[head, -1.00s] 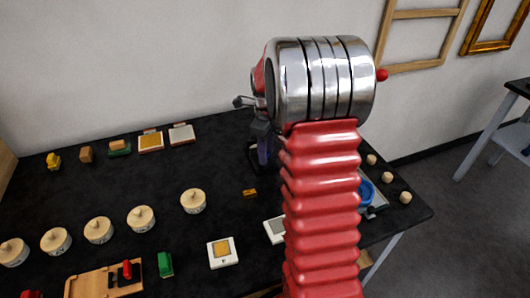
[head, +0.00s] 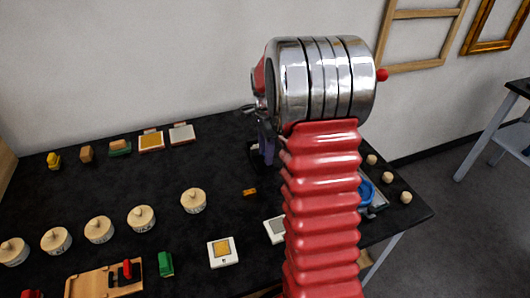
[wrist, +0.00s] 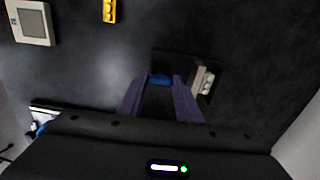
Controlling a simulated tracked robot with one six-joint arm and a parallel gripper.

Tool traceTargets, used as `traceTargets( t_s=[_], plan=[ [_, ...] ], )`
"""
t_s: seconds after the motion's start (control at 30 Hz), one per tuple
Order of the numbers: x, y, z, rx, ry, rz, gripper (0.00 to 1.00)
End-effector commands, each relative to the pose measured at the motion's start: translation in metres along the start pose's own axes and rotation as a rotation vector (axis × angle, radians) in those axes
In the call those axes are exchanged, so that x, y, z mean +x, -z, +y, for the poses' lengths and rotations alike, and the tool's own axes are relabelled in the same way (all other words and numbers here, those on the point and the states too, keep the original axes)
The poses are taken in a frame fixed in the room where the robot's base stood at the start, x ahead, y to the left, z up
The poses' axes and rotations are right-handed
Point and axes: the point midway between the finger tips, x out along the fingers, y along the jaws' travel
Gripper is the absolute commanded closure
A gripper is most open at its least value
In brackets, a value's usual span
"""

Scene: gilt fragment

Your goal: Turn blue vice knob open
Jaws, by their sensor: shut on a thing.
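In the wrist view the blue vice knob (wrist: 159,80) shows as a small blue piece between the tips of my gripper (wrist: 160,83). The two purple fingers are shut on it, one at each side. A dark base plate with a pale grey jaw-like block (wrist: 203,80), apparently part of the vice, lies just right of the fingers. In the head view my gripper (head: 267,150) points down at the dark table, left of my red arm. The knob is hidden there, and the vice can hardly be made out.
A blue round thing (head: 366,191) and small wooden pieces (head: 371,160) are right of my arm.

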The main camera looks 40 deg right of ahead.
Motion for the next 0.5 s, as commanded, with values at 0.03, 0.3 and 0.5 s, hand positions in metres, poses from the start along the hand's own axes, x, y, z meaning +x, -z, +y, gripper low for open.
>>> traceTargets(
  t_s=[0.03, 0.3, 0.5],
  plan=[
    [-0.0012, 0.0016, -0.0019, -0.041, 0.007, 0.003, 0.91],
    [-0.0015, 0.0021, -0.0023, -0.297, 0.008, 0.005, 0.91],
    [-0.0017, 0.0023, -0.0027, -0.487, 0.008, 0.007, 0.91]
  ],
)
